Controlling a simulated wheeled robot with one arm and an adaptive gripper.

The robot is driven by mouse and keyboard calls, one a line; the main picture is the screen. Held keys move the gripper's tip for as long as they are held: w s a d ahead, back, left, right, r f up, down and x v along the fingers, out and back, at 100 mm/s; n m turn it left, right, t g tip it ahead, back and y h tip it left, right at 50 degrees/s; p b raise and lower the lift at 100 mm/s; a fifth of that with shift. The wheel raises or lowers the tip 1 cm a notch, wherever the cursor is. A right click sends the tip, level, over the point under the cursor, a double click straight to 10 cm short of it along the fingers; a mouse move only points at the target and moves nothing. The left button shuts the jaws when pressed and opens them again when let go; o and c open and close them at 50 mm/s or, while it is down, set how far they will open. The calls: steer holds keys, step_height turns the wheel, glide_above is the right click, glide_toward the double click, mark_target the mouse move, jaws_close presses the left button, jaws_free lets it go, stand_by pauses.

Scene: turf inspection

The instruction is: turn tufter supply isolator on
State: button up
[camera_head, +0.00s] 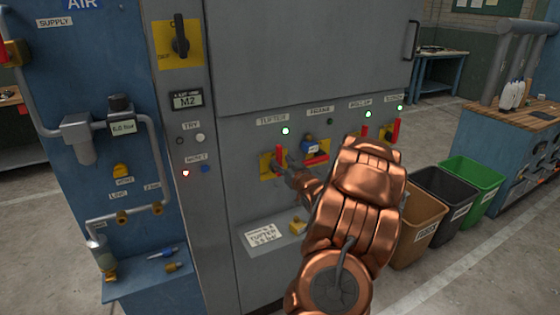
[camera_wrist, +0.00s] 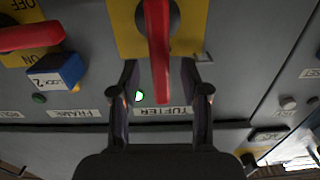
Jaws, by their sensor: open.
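The tufter isolator has a red handle (camera_head: 280,155) on a yellow plate (camera_head: 266,166), under the label "TUFTER" (camera_head: 272,120). The handle stands upright. The green lamp (camera_head: 285,131) above it is lit. In the wrist view, which looks inverted, the red handle (camera_wrist: 158,45) points down over its yellow plate (camera_wrist: 128,40), and the lit green lamp (camera_wrist: 139,96) shows beside its tip. My gripper (camera_wrist: 160,75) is open, with one finger on each side of the handle's end. Clear gaps show on both sides. In the head view my gripper (camera_head: 288,174) is at the handle, partly hidden by my wrist.
The frame isolator's red handle (camera_head: 318,159) lies level, with a blue padlock (camera_head: 309,141) next to it and its lamp (camera_head: 330,122) dark. Two upright red handles (camera_head: 365,133) (camera_head: 396,128) with lit lamps are farther right.

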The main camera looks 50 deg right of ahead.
steer(key=v, duration=0.9)
steer(key=shift+s, duration=0.25)
steer(key=w+a+f+n+g+y+p, duration=0.1)
steer(key=w+a+f+n+g+y, duration=0.1)
steer(key=w+a+g, duration=0.5)
steer(key=s+a+g+y+p, duration=0.1)
steer(key=s+a+g, duration=0.25)
steer(key=a, duration=0.95)
steer(key=s+a+r+n+g+y+p, duration=0.1)
steer(key=s+a+r+n+g+y, duration=0.2)
steer(key=s+a, duration=2.3)
steer(key=a+r+g+y, duration=0.1)
steer(key=g, duration=0.3)
steer(key=shift+a+g+p, duration=0.35)
steer(key=shift+a+p, duration=0.05)
steer(key=shift+d, duration=0.15)
